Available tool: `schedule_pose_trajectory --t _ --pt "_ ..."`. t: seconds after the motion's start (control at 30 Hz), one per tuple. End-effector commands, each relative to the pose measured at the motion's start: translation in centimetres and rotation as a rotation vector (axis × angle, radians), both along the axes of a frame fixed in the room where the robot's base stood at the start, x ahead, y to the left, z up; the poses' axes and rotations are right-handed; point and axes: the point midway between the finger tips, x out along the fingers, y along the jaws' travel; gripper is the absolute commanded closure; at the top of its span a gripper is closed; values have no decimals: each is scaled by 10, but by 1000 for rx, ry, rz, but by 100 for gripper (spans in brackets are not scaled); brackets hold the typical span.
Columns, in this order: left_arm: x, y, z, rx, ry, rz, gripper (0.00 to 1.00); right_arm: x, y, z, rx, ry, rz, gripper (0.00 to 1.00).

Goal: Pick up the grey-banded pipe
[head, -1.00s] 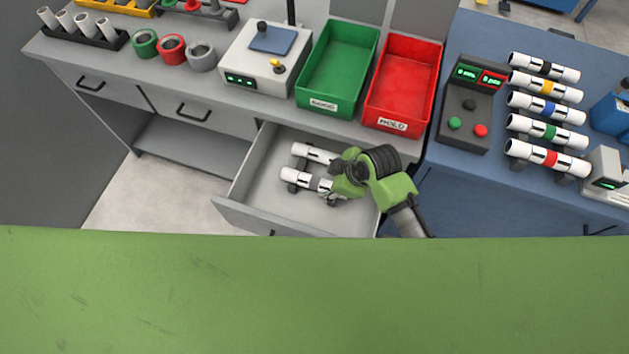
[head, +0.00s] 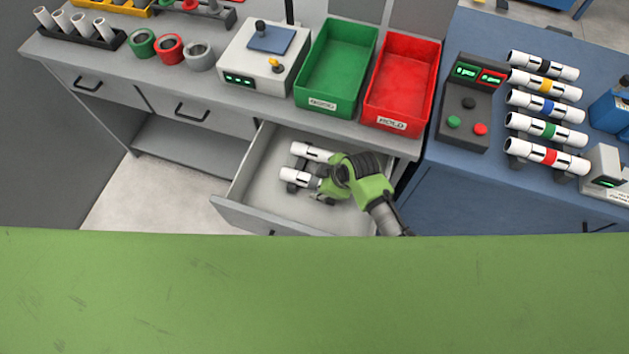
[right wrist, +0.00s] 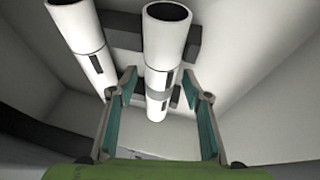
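The grey-banded pipe (head: 296,176) is white and lies in the open drawer (head: 262,180). My right gripper (head: 324,188) is over its right part and hides its band in the head view. In the right wrist view the pipe (right wrist: 165,48) runs between my right gripper's two fingers (right wrist: 158,84), with its dark grey band (right wrist: 158,95) between them. The fingers are open, with a gap on each side of the pipe. A second white pipe (head: 310,151) lies behind it, and in the right wrist view this pipe (right wrist: 85,45) is left of the fingers. My left gripper is not in view.
Dark holders (right wrist: 188,40) support the pipes. The drawer's walls are close around my right gripper. Above it, the counter carries a green bin (head: 312,95) and a red bin (head: 386,118). Several colour-banded pipes lie on the blue table (head: 465,160) at right.

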Motion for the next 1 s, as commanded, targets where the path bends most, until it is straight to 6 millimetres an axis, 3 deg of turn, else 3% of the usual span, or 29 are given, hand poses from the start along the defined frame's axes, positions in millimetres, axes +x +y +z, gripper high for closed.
schedule_pose_trajectory --t 0.03,0.13,0.57,0.77,1.0 --pt "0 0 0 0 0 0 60 0 0 0 0 0 0 72" --pt "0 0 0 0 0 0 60 0 0 0 0 0 0 96" --pt "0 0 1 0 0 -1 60 0 0 5 0 0 1 96" --pt "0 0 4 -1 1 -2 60 1 1 32 2 -4 1 96" --pt "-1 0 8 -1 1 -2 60 -33 -17 75 -2 -3 3 96"
